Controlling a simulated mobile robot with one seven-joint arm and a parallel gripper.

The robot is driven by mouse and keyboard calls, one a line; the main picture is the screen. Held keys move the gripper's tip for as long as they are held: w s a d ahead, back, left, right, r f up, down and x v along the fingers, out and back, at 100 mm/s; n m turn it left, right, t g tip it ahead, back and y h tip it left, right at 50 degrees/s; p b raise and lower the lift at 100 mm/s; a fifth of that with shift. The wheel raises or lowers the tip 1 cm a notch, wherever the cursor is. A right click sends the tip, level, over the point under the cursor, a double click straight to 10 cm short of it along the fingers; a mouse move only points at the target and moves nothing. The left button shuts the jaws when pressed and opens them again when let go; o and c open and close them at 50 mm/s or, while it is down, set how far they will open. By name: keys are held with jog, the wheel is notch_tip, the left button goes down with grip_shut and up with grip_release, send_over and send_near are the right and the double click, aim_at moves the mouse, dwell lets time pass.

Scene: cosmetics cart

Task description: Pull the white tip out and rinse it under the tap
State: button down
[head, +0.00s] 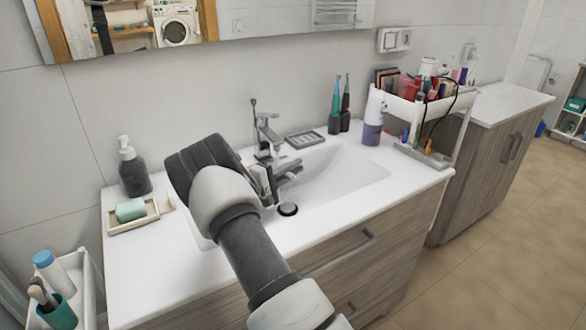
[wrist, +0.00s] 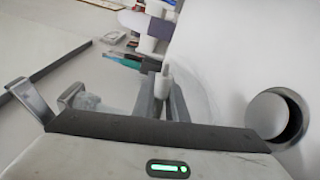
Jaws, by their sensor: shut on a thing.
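My gripper (head: 284,174) is over the basin, beside the tap (head: 266,137) in the head view. In the wrist view my gripper (wrist: 164,100) is shut on a small white tip (wrist: 163,82), which stands up between the narrow grey fingers. In the head view I cannot make out the tip, as the gripper and wrist cover that spot. Metal parts that look like the tap (wrist: 31,98) show at the left of the wrist view, close to the gripper. I cannot tell whether water runs.
The white basin (head: 345,170) has a round drain stopper (head: 288,209) below the gripper. A soap dispenser (head: 132,168) and green soap (head: 130,210) are on the left. Two electric toothbrushes (head: 340,110), a purple-and-white device (head: 373,120) and a crowded white rack (head: 410,105) are on the right.

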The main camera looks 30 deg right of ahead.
dwell(0.4)
jog(key=shift+w+d, duration=0.15)
jog(key=shift+d, duration=0.45)
jog(key=shift+a, duration=0.15)
jog(key=shift+a, duration=0.5)
jog(key=shift+s, duration=0.2)
jog(key=s+d+p, duration=0.1)
jog(key=s+p, duration=0.3)
jog(key=s, duration=0.3)
jog(key=shift+s+d, duration=0.25)
jog(key=shift+s, duration=0.1)
dwell(0.8)
